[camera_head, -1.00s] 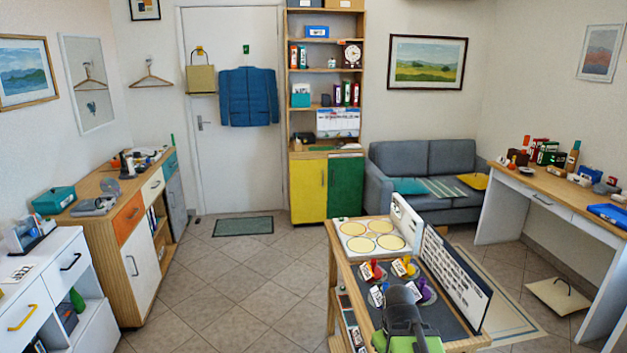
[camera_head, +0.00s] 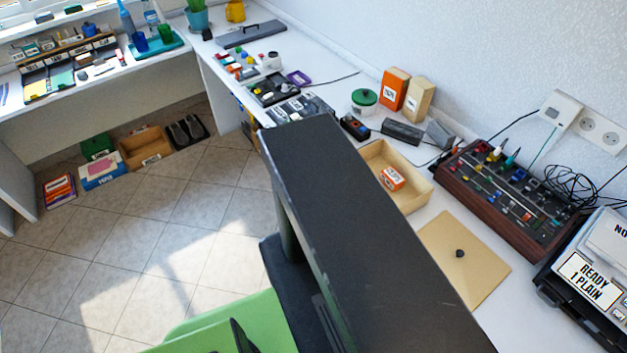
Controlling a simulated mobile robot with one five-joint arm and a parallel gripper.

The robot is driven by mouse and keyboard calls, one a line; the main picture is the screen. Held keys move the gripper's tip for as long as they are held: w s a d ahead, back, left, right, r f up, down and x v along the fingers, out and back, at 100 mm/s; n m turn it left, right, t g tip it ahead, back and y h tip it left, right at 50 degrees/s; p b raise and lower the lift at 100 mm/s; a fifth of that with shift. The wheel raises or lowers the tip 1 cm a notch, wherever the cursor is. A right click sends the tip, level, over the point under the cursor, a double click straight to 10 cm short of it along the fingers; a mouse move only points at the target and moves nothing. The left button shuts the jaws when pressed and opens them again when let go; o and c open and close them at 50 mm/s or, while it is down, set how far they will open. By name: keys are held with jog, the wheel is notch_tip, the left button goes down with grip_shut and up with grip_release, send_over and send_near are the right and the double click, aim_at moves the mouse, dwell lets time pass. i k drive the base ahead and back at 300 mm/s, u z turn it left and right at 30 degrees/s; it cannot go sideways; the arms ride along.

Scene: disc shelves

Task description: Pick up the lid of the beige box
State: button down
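The beige box (camera_head: 425,186) stands open on the white desk, with a small orange-and-white carton (camera_head: 392,178) inside it. Its left part is partly hidden behind my own dark arm part. A flat beige lid (camera_head: 480,268) with a small black knob lies on the desk in front of the box, to its lower right in the picture. The lid is off the box, and its left edge runs close to my dark arm part. My gripper does not show.
A dark red-sided mixer (camera_head: 505,210) stands right of the lid, and a printer (camera_head: 590,270) at the far right. A green-lidded pot (camera_head: 364,98), an orange box (camera_head: 393,93) and dark small devices stand behind the beige box.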

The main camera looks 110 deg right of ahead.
aim_at(474, 269)
jog(key=z, duration=2.95)
jog(key=i, duration=0.1)
jog(key=z, duration=1.95)
